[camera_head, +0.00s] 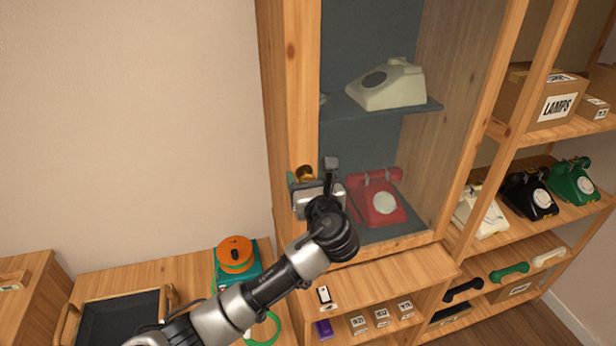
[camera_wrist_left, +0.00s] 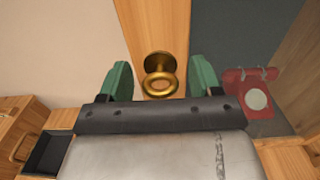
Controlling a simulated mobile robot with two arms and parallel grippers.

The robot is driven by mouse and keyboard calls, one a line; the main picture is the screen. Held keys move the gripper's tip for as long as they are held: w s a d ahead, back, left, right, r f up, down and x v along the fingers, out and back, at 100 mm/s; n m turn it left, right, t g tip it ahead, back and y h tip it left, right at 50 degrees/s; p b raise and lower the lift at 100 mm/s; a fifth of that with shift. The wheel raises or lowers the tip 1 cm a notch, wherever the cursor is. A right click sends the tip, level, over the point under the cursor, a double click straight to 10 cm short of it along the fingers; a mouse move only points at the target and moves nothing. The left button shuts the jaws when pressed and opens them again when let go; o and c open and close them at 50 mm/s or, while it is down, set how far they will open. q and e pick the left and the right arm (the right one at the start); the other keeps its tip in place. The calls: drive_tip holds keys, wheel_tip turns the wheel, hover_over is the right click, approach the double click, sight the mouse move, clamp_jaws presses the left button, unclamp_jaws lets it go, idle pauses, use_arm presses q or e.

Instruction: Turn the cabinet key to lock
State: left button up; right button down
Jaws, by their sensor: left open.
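My left gripper (camera_wrist_left: 160,82) is open, with one green finger on each side of the key. Clear gaps show between the fingers and the key, so I see no contact. In the head view my left gripper (camera_head: 304,182) is at the cabinet's left door post, partly hidden by its own wrist. My right gripper is not in view.
Inside the cabinet are a cream phone (camera_head: 390,84) and a red phone (camera_head: 377,198). Open shelves with phones and a LAMPS box (camera_head: 543,98) stand right. An orange reel (camera_head: 236,254) and a dark tray (camera_head: 118,318) are lower left. The wall left of the cabinet is bare.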

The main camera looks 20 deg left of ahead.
use_arm(q)
drive_tip(key=c, duration=0.9)
